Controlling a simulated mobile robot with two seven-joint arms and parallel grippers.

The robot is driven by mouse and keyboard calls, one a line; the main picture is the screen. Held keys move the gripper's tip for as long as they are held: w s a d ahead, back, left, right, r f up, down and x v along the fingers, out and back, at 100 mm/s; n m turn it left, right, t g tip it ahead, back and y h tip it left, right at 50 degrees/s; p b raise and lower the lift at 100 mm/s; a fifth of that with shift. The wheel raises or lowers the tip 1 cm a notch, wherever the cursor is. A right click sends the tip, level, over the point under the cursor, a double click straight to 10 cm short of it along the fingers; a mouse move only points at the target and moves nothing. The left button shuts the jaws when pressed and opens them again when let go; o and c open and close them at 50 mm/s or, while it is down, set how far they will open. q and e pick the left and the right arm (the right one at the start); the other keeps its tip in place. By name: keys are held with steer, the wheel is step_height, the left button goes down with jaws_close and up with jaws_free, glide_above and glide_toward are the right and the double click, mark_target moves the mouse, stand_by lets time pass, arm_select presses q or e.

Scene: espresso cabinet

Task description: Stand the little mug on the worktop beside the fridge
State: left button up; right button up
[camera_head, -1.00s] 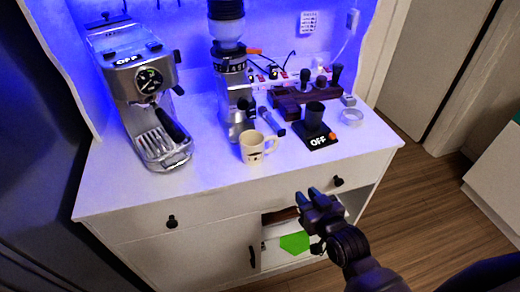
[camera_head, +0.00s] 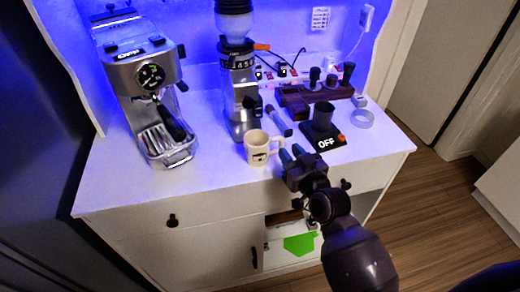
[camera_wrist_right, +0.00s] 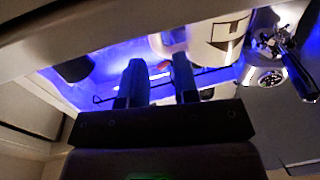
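The little cream mug (camera_head: 258,150) stands upright on the white cabinet top (camera_head: 215,180), near its front edge, with its handle to the right. My right gripper (camera_head: 291,155) is just right of the mug, at the front edge of the top, fingers pointing to the back. In the right wrist view the fingers (camera_wrist_right: 158,80) are apart with nothing between them, and the mug (camera_wrist_right: 215,42) shows beyond them to the right. I cannot tell whether a finger touches the handle. My left gripper is not in view. A dark tall surface (camera_head: 35,170), possibly the fridge, stands at the left.
An espresso machine (camera_head: 150,75) stands at the back left and a grinder (camera_head: 239,85) behind the mug. A black scale marked OFF (camera_head: 325,140) with a dark cup (camera_head: 323,115) lies to the right. The front left of the top is clear.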

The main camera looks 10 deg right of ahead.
mark_target(284, 143)
steer(key=shift+x, duration=2.6)
steer(key=shift+d, duration=0.2)
steer(key=shift+c, duration=0.2)
jaws_close()
